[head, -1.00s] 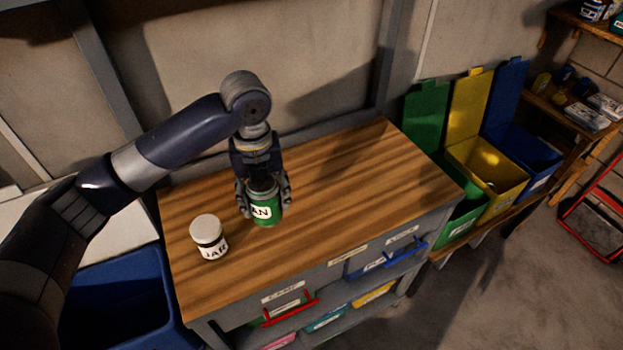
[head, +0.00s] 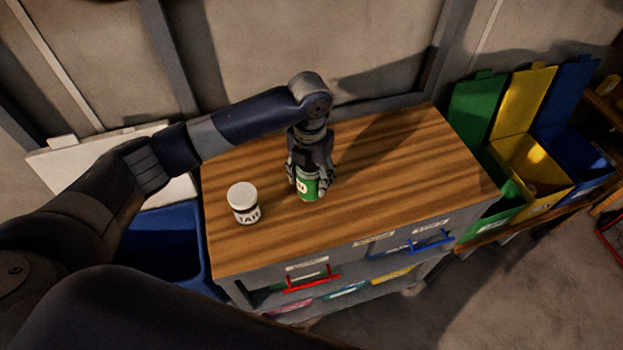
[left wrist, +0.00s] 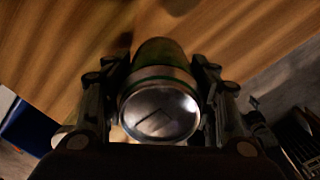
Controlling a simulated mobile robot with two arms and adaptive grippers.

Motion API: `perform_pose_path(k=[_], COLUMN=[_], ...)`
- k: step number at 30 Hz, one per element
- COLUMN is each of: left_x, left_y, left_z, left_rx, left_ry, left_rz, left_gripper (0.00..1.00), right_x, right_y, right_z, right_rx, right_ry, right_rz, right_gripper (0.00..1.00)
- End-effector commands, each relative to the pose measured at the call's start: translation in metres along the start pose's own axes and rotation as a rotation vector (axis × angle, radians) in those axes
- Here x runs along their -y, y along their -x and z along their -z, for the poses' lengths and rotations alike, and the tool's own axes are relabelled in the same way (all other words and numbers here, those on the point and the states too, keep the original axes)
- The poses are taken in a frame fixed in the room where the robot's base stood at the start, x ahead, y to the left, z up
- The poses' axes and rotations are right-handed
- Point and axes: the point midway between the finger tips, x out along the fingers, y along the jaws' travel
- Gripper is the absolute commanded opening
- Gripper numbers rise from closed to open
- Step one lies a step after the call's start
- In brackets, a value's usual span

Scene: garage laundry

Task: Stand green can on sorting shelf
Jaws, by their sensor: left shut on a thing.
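The green can (head: 308,190) is upright at the wooden top of the sorting shelf unit (head: 400,160). My left gripper (head: 309,178) points down and is shut on the can from above. I cannot tell whether the can's base touches the wood. In the left wrist view the can's round metal lid (left wrist: 159,112) sits between the two fingers of my left gripper (left wrist: 160,100). Part of the can's label is hidden by the fingers. My right gripper is not in view.
A white-lidded jar (head: 244,204) stands on the top, left of the can. Drawers with red (head: 312,280) and blue handles are below. Green, yellow (head: 532,165) and blue lidded bins stand at the right. A blue bin (head: 165,245) is at the left. The top's right side is clear.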

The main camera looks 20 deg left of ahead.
Motion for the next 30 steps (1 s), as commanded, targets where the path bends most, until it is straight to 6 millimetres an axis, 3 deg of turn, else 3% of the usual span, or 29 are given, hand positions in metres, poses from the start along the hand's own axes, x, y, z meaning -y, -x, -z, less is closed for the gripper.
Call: perform_pose_path(k=[6, 16, 17, 19, 30], left_x=[0.0, 0.0, 0.0, 0.0, 0.0], left_y=[-0.027, -0.031, -0.031, -0.031, -0.03], left_z=[0.001, 0.001, 0.001, 0.001, 0.001], left_rx=[-0.003, -0.002, -0.002, -0.002, -0.001], left_ry=[0.001, 0.001, 0.001, 0.001, 0.001], left_rz=[-0.001, -0.001, -0.001, -0.001, -0.001], left_gripper=[0.43, 0.43, 0.56, 0.72, 0.74], right_x=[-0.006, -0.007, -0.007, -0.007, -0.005], right_y=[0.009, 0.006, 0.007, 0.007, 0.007], right_z=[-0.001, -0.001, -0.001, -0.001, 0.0], right_rx=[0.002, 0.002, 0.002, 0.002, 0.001], right_ry=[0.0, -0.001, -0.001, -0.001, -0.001], right_rz=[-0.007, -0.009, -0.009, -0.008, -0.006], right_gripper=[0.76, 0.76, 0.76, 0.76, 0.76])
